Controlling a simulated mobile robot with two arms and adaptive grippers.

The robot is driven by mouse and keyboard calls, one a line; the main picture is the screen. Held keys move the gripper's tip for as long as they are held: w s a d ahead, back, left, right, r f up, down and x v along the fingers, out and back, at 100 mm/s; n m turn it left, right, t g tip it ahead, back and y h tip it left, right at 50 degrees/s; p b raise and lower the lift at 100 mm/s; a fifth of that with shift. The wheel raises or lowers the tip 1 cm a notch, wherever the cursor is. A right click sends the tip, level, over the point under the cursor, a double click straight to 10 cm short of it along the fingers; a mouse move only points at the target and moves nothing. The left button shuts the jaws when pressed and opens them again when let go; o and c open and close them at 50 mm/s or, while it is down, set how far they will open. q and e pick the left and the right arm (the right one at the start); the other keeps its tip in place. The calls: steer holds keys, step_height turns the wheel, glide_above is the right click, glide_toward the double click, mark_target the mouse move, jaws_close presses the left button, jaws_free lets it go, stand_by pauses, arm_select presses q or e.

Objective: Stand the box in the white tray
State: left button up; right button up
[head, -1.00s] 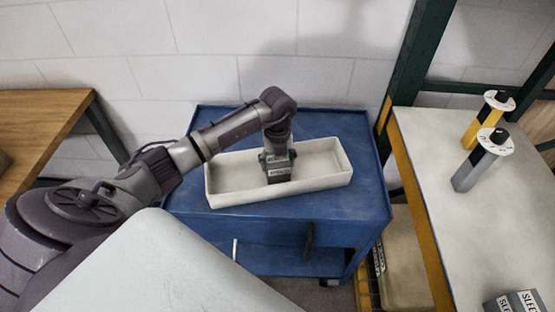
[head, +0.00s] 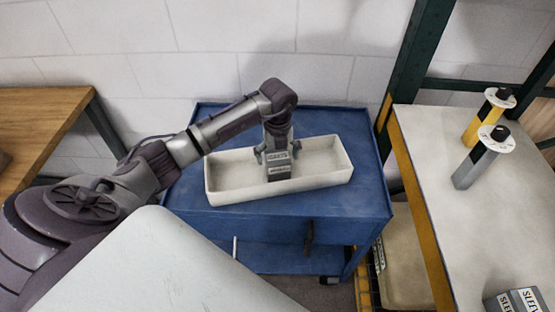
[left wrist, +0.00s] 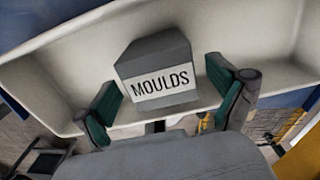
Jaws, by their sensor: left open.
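The grey box (head: 279,172) stands upright in the white tray (head: 230,192), around the middle of it. In the left wrist view the box (left wrist: 155,58) carries a white label reading MOULDS, and the tray wall (left wrist: 50,70) shows around it. My left gripper (head: 277,152) is above the box. In the left wrist view its green-padded fingers (left wrist: 165,100) are spread to either side of the box, with a gap on both sides. The lower front of the box is partly hidden by the tray's near wall. My right gripper does not show.
The tray rests on a blue cart (head: 345,215). A wooden table (head: 40,115) stands at the left. On the pale bench (head: 430,150) at the right are a yellow post (head: 477,127), a grey post (head: 474,168) and a labelled grey box (head: 515,302).

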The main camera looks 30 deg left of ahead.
arm_select(q)
step_height(320, 180, up, 10)
steer(key=shift+f+b, duration=0.2)
steer(key=shift+b, duration=0.8)
steer(key=shift+r, duration=0.5)
